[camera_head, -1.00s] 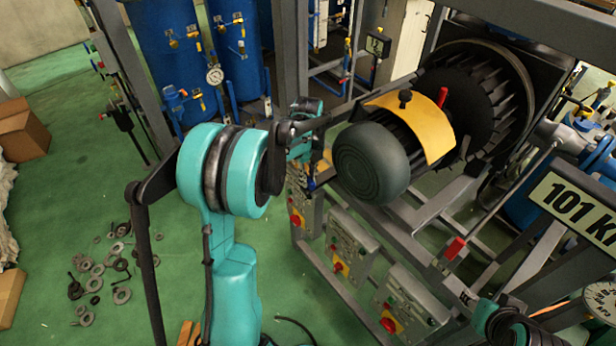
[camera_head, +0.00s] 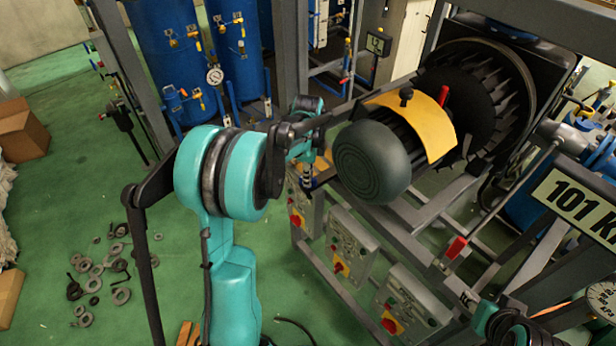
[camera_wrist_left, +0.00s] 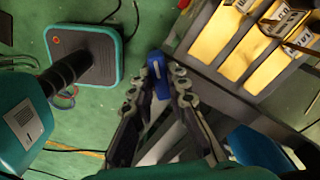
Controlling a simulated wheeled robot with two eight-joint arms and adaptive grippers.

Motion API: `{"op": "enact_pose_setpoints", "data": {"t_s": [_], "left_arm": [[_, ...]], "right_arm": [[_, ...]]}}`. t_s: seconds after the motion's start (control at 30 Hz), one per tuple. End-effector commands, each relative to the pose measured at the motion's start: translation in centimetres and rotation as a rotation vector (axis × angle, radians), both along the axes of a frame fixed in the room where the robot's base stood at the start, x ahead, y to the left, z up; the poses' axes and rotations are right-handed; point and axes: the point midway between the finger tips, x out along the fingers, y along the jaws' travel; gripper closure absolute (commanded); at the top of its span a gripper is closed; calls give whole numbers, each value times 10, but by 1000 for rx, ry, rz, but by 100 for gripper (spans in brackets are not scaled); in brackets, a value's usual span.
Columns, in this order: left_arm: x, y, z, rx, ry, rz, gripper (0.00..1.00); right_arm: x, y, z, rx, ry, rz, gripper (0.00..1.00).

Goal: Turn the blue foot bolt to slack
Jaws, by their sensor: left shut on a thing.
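The blue foot bolt (camera_wrist_left: 157,69) shows in the left wrist view as a small bright-blue piece with a pale line on it. My left gripper (camera_wrist_left: 160,84) is shut on it, with one jointed finger on each side. In the head view my left gripper (camera_head: 308,174) points down beside the frame, left of the motor, and looks small there. The bolt is mostly hidden in that view, and its thread and foot cannot be made out.
The dark motor (camera_head: 372,163) with a yellow cover (camera_head: 415,122) stands right of my left gripper. Switch boxes (camera_head: 350,248) hang on the grey frame below. Loose rings (camera_head: 121,295) lie on the green floor. Blue tanks (camera_head: 172,60) stand behind.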

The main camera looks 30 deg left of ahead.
Motion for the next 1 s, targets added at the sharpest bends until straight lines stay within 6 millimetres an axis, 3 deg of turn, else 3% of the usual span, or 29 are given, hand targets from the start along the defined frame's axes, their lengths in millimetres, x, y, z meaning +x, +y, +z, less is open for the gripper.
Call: {"op": "enact_pose_setpoints", "data": {"t_s": [1.0], "left_arm": [[0,0,0,0,-1,962,100]], "right_arm": [[0,0,-6,0,0,0,60]]}}
